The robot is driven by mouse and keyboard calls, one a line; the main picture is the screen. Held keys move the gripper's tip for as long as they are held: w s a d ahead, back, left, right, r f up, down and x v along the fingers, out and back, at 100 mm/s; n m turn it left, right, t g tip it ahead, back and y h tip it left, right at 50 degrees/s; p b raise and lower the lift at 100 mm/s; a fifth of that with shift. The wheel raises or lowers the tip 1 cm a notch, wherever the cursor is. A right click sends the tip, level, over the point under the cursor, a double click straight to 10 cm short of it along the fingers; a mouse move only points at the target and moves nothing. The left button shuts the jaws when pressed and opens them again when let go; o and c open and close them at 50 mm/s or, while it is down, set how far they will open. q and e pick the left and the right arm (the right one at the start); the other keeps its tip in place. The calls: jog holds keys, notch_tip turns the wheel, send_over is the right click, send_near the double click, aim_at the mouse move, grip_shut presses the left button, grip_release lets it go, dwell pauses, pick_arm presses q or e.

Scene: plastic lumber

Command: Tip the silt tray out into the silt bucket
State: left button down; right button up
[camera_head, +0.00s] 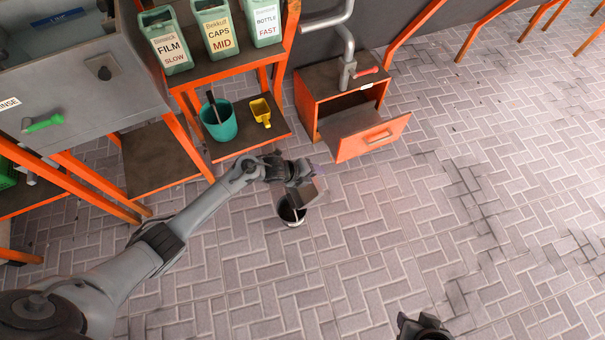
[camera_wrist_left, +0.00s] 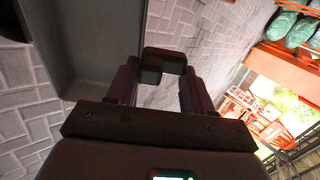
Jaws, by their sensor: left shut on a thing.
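My left gripper (camera_head: 297,178) is shut on the dark handle of a grey tray, which I take to be the silt tray (camera_head: 309,192). In the left wrist view the fingers (camera_wrist_left: 158,80) close around the handle (camera_wrist_left: 166,60), and the grey tray (camera_wrist_left: 95,45) extends up and left from it. No silt can be made out in the tray. The tray looks tilted and is over or beside the dark bucket (camera_head: 291,214) on the paved floor, partly covering it. The bucket's contents are unclear. My right gripper (camera_head: 424,327) shows only partly at the bottom edge.
An orange cabinet (camera_head: 318,108) has its drawer front (camera_head: 374,138) out, just behind the tray. The orange shelf beside it holds a teal bucket (camera_head: 219,122) and a yellow scoop (camera_head: 261,111); labelled containers (camera_head: 218,30) stand above. The floor to the right is clear.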

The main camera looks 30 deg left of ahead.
pick_arm(q)
jog(key=shift+w+d+r+g+y+p, duration=0.15)
jog(key=shift+w+d+g+y+p, duration=0.3)
jog(key=shift+w+g+y, duration=0.35)
jog(key=shift+w+d+f+g+y, duration=0.15)
jog(key=shift+d+f+g+y, duration=0.1)
jog(key=shift+g+y, duration=0.2)
jog(key=g+y+b, duration=0.1)
jog(key=b, duration=0.1)
jog(key=w+d+f+g+y+b, duration=0.1)
jog(key=g+b, duration=0.1)
jog(key=b, duration=0.1)
jog(key=g+y+b, duration=0.1)
jog(key=b, duration=0.2)
jog(key=shift+w+d+f, duration=0.2)
jog(key=shift+w+f, duration=0.1)
jog(key=shift+f, duration=0.05)
